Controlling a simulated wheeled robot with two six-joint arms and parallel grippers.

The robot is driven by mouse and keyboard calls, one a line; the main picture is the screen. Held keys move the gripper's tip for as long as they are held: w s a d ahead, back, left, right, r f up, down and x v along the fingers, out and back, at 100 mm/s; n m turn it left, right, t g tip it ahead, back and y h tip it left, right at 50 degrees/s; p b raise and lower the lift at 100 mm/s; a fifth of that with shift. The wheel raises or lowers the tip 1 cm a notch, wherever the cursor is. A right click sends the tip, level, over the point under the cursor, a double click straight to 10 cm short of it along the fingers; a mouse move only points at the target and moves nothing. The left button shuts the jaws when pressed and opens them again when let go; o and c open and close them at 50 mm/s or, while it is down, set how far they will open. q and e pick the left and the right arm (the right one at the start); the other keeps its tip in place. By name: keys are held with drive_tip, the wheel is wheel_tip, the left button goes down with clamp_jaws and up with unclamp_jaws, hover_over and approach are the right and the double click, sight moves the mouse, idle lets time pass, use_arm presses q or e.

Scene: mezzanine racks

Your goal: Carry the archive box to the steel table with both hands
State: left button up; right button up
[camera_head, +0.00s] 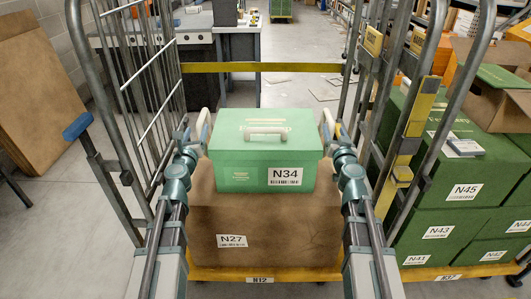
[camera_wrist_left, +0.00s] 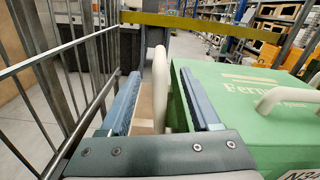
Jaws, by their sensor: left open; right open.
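The green archive box (camera_head: 265,150), labelled N34, sits on a brown carton (camera_head: 265,228) inside a roll cage. It has a white handle on its lid and a pale loop handle on each side. My left gripper (camera_head: 201,132) is open at the box's left side. In the left wrist view its fingers (camera_wrist_left: 163,103) stand on either side of the pale side handle (camera_wrist_left: 160,75), without closing on it. My right gripper (camera_head: 332,130) is open at the right side handle; its fingertips are partly hidden. A grey-topped table (camera_head: 240,29), possibly the steel table, stands at the back left.
Cage side frames (camera_head: 128,80) flank both arms closely, and a yellow bar (camera_head: 262,67) crosses behind the box. More green boxes (camera_head: 440,228) fill a cage at right. A brown board (camera_head: 35,85) leans at left. Floor beyond the bar is mostly open.

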sight(202, 116)
use_arm(q)
drive_tip(key=w, duration=1)
use_arm(e)
drive_tip(key=w, duration=1)
use_arm(q)
drive_tip(key=shift+s, duration=0.1)
use_arm(e)
drive_tip(key=shift+s, duration=0.1)
use_arm(q)
drive_tip(key=shift+c, duration=0.2)
use_arm(e)
drive_tip(key=shift+c, duration=0.2)
use_arm(q)
clamp_jaws()
use_arm(e)
clamp_jaws()
